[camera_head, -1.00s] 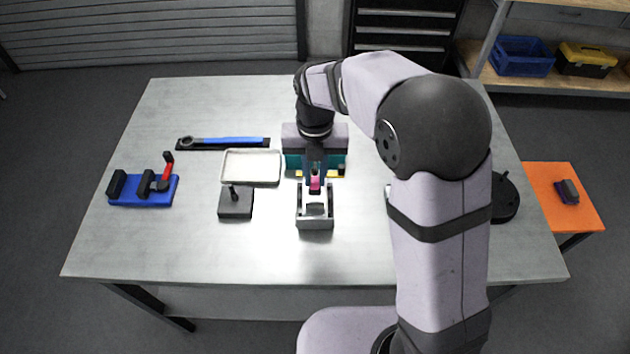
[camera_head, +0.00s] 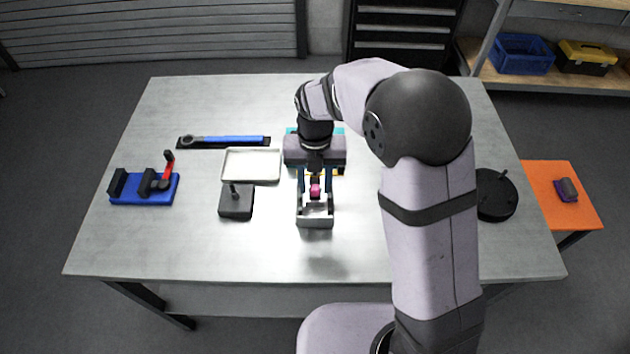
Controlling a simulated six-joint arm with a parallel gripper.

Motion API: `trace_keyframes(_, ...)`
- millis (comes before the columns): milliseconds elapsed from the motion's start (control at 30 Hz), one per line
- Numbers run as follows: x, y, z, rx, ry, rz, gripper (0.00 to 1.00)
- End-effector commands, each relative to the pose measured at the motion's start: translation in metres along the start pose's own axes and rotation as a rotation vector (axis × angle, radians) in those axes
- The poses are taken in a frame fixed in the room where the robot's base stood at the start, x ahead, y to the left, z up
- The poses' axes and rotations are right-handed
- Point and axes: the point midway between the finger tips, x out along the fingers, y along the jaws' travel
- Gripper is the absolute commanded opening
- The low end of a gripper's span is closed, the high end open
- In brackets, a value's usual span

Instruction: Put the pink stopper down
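My gripper (camera_head: 315,183) points down over the rear of this holder, right at the stopper. Its fingers are small and dark here, and I cannot make out whether they press on the stopper or stand apart from it. I also cannot tell whether the stopper touches the holder's floor.
Left of the holder are a black block with a peg (camera_head: 236,203), a pale tray (camera_head: 251,164), a blue wrench (camera_head: 228,139) and a blue fixture (camera_head: 143,190). A teal part (camera_head: 338,131) shows behind my gripper. The front table is clear.

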Motion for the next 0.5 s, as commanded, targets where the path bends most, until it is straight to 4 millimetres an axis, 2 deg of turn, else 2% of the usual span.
trace_keyframes(267, -0.006, 0.000, 0.000, 0.000, -0.001, 0.001, 0.35)
trace_keyframes(500, -0.037, 0.000, 0.001, 0.000, -0.005, 0.002, 0.35)
